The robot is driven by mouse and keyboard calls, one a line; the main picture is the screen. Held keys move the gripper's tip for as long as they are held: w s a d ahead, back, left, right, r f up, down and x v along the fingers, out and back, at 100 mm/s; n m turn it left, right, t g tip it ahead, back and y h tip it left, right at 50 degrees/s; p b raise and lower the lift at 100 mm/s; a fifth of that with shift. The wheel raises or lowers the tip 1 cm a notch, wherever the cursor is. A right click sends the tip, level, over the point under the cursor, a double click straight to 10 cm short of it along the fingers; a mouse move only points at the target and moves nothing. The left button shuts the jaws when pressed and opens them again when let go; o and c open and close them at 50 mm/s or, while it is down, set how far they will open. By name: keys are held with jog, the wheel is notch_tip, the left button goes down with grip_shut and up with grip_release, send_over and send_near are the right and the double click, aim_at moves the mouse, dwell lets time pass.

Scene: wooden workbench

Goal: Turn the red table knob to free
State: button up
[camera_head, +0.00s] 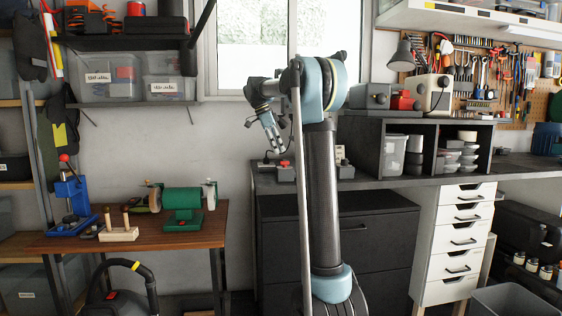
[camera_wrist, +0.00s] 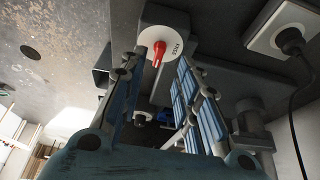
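The red knob (camera_wrist: 159,52) sits on a white round dial (camera_wrist: 150,37) on a dark grey box, at the top middle of the wrist view. Its narrow end points down in that picture. Small lettering that seems to read FREE is on the dial right of the knob. My gripper (camera_wrist: 164,60) is open, with one blue finger on each side of the knob; I cannot tell whether either touches it. In the head view my gripper (camera_head: 279,149) points down just above the small grey box with the red part (camera_head: 284,163) on the dark bench.
A wall socket with a black plug and cable (camera_wrist: 290,40) lies right of the knob in the wrist view. In the head view, a dark shelf unit (camera_head: 368,148) with containers stands to the right. A wooden table (camera_head: 150,236) with tools stands left.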

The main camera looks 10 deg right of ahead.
aim_at(285, 164)
jog(key=x, duration=0.5)
jog(key=shift+d+f, duration=0.15)
jog(key=shift+f, duration=0.2)
grip_shut()
